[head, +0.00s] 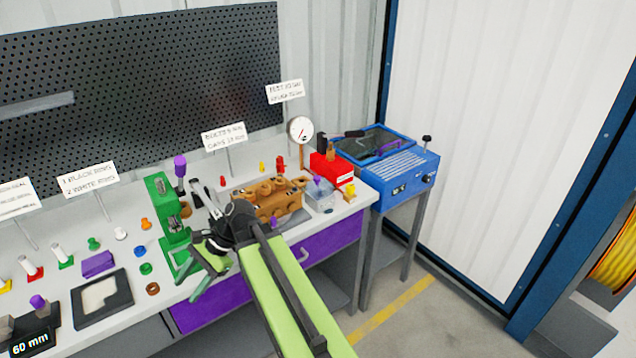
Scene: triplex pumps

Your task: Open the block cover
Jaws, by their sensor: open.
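A brown block (268,199) with several round ports sits on the bench right of the green press. I cannot make out a separate cover on it; my arm hides part of its front. My gripper (203,268) is open at the bench's front edge, left of and nearer than the block. It appears empty and apart from the block. It overlaps the press base in the picture, and I cannot tell whether they touch.
The green press (165,212) stands close behind my gripper. A gauge (299,130), a red box (332,170) and a clear container (320,194) are near the block. A blue machine (398,165) with a window-like lid stands at the bench's right end.

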